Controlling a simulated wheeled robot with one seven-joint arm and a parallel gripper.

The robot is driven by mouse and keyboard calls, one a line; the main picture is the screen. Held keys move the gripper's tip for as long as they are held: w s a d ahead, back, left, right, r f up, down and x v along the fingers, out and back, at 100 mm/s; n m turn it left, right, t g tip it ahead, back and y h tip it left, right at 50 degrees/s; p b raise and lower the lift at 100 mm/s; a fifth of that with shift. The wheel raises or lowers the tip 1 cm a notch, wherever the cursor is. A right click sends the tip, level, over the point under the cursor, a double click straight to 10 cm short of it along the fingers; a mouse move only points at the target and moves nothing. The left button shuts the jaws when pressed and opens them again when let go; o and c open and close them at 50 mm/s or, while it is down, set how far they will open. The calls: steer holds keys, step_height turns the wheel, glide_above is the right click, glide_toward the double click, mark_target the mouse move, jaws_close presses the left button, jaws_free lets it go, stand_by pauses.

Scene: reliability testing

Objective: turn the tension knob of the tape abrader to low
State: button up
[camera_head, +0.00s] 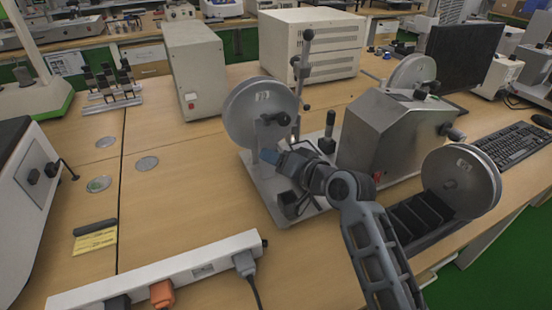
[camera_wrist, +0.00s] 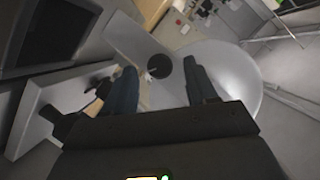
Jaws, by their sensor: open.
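The tape abrader has a grey metal housing (camera_head: 385,140) and several grey reels, with one large reel (camera_head: 245,110) at its left. My gripper (camera_head: 270,158) is in front of the lower part of this left reel, above the base plate. In the wrist view, my gripper (camera_wrist: 158,68) has its two dark blue fingers apart, with nothing held. A dark round knob (camera_wrist: 160,66) shows beyond and between the fingertips, with a small pale pointer beside it. It looks like the tension knob; its setting cannot be read.
A white power strip (camera_head: 160,272) with plugs lies at the front left. A grey box (camera_head: 195,75) and a cream cabinet (camera_head: 310,45) stand behind the abrader. A keyboard (camera_head: 515,145) lies at the right. The wooden table left of the abrader is mostly clear.

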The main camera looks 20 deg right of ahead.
steer(key=shift+w+a+f, duration=0.15)
steer(key=shift+w, duration=0.3)
steer(key=c, duration=1.1)
steer(key=shift+o, duration=0.2)
